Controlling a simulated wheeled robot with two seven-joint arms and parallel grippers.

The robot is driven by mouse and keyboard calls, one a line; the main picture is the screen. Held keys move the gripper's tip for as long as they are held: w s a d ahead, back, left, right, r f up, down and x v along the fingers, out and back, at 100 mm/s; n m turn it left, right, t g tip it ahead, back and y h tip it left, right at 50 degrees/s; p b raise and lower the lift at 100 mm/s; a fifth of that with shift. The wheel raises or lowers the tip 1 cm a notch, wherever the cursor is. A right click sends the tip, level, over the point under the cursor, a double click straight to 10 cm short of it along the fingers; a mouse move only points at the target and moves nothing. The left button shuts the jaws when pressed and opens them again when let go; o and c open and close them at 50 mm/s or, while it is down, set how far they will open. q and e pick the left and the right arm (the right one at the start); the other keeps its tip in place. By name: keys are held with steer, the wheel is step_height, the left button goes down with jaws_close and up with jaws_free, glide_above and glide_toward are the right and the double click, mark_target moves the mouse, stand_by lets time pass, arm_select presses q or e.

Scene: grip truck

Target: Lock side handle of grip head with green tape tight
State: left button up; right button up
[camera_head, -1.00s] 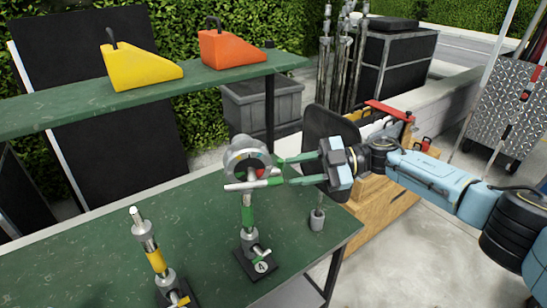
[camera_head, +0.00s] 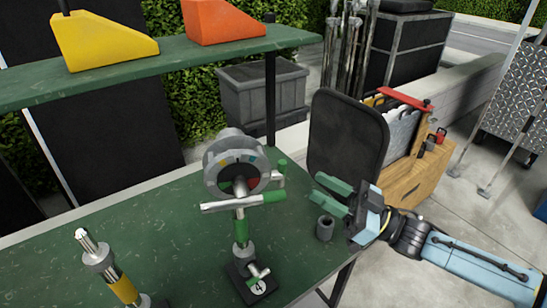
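The grip head (camera_head: 212,180) is a grey round clamp on a short stand with a green tape band (camera_head: 240,224). Its stand rises from a black base (camera_head: 242,284) marked 4. A silver side handle (camera_head: 222,205) crosses the front of the head, nearly level, its right end wrapped in green tape (camera_head: 274,197). A second green-taped handle end (camera_head: 282,167) shows at the head's right, behind it. My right gripper (camera_head: 315,188) is to the right of the handles, apart from them. Its two green fingers are spread and empty, pointing left. My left gripper is not in view.
A second stand with yellow tape (camera_head: 124,289) is at the front left of the green table (camera_head: 60,255). A grey cylinder (camera_head: 325,229) stands below my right gripper. A shelf with yellow (camera_head: 105,40) and orange (camera_head: 222,22) wedges is behind. A wooden cart (camera_head: 415,178) is at right.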

steer(key=p+x, duration=0.2)
steer(key=x, duration=0.8)
steer(key=shift+s+a+r, duration=0.1)
steer(key=shift+w+a+r, duration=0.2)
steer(key=shift+w+a, duration=0.05)
steer(key=shift+a, duration=0.35)
steer(key=shift+c, duration=0.2)
jaws_close()
